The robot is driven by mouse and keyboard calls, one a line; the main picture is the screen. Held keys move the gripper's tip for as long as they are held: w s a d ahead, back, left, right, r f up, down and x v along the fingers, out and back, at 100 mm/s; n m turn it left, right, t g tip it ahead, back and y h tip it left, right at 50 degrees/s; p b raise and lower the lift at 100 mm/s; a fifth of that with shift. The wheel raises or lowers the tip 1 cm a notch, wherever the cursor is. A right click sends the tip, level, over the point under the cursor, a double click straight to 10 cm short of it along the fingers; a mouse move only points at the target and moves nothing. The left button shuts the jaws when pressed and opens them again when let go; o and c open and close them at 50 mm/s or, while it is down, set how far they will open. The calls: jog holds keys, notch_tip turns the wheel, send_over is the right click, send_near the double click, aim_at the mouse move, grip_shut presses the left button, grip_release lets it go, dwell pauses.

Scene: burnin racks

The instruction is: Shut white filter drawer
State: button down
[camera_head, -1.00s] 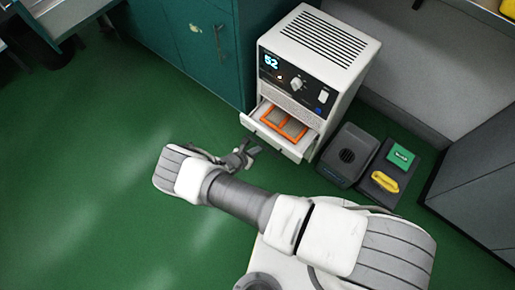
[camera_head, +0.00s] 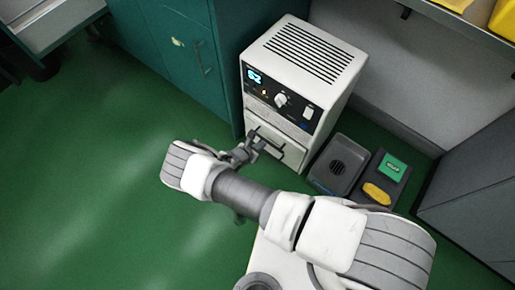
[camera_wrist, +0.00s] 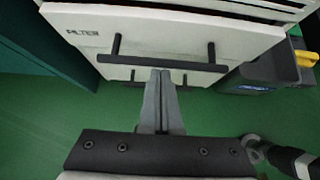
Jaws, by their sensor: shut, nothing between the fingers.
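The white filter drawer (camera_head: 283,145) is low in the front of the white cabinet (camera_head: 305,55). Its front looks flush, or nearly so, with the cabinet, and its inside is hidden. In the wrist view the drawer front (camera_wrist: 180,35) bears the word FILTER and a dark bar handle (camera_wrist: 195,64). My gripper (camera_wrist: 159,74) is shut and empty, with its fingertips at the middle of the handle. I cannot tell whether they touch it. In the head view my gripper (camera_head: 257,143) is at the drawer front.
A dark bin (camera_head: 340,165) and a dark tray (camera_head: 368,188) with a green box (camera_head: 392,167) and a yellow item (camera_head: 377,194) stand right of the cabinet. A teal cupboard (camera_head: 185,60) stands at its left. The green floor (camera_head: 90,170) on the left is clear.

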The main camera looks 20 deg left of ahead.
jog(key=shift+w+d, duration=0.2)
jog(key=shift+w, duration=0.25)
jog(key=shift+w+d, duration=0.2)
jog(key=shift+w, duration=0.25)
jog(key=shift+w+r, duration=0.1)
